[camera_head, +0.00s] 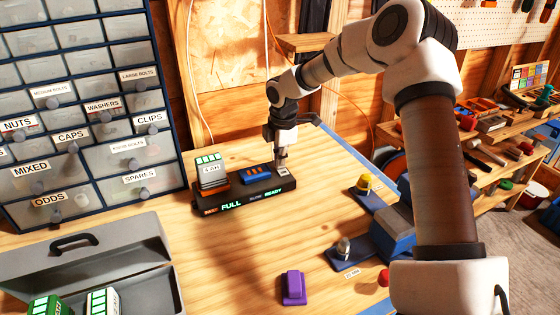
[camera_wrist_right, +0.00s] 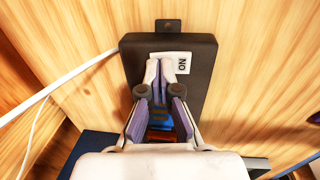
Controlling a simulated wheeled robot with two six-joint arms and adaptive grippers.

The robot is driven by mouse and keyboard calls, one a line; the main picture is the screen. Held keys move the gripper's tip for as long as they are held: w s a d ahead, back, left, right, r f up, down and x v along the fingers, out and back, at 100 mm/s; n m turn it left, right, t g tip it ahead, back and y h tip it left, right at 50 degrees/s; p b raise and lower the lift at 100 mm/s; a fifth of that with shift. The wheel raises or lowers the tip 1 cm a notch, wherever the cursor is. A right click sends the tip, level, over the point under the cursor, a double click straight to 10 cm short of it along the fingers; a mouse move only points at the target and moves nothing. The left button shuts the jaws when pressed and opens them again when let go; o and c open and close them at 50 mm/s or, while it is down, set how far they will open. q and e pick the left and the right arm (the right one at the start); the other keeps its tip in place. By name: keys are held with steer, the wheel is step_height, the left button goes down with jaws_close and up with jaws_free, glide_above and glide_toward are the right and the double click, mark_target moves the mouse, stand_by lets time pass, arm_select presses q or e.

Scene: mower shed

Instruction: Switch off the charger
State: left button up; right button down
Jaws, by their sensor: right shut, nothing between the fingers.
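The charger (camera_head: 234,202) is a long black box on the wooden bench, with green FULL and READY lettering on its front. A white and green battery (camera_head: 211,173) stands in its left bay; a blue and orange bay (camera_head: 256,174) shows to the right. At its right end is a pale switch plate (camera_wrist_right: 182,64), lettered what looks like ON in the right wrist view. My right gripper (camera_head: 281,166) points down at this plate, fingers shut and empty; its tips (camera_wrist_right: 160,67) cover part of the plate. I cannot tell whether they touch it. My left gripper is not in view.
A drawer cabinet (camera_head: 88,100) stands left of the charger. An open grey case (camera_head: 100,262) with batteries is at front left. White cables run behind the charger.

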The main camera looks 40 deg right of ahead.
steer(key=shift+r, duration=0.1)
steer(key=shift+w+p, duration=0.1)
steer(key=shift+p, duration=0.45)
steer(key=shift+f, duration=0.3)
steer(key=shift+a+r, duration=0.1)
steer(key=shift+s+a+r, duration=0.1)
steer(key=shift+s+a, duration=0.05)
steer(key=shift+s, duration=0.65)
